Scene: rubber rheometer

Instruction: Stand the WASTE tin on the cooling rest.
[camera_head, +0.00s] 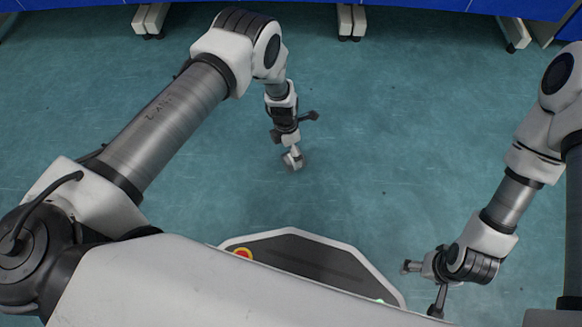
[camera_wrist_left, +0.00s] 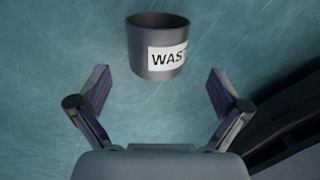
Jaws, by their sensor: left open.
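The WASTE tin (camera_wrist_left: 143,58) is a dark grey, open-topped round tin with a white label, of which "WAST" shows. In the left wrist view it is at the top centre, just beyond the fingertips, against the teal floor. My left gripper (camera_wrist_left: 158,82) is open, with its fingers spread to either side below the tin and nothing between them. In the head view my left gripper (camera_head: 291,158) points down over the floor; the tin cannot be clearly made out there. My right gripper (camera_head: 425,287) is low at the right, its jaw state unclear. No cooling rest is visible.
Teal floor (camera_head: 390,130) lies open around my left gripper. Blue-fronted benches (camera_head: 420,4) with white legs (camera_head: 351,20) run along the far edge. A dark object (camera_wrist_left: 295,125) shows at the lower right of the left wrist view.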

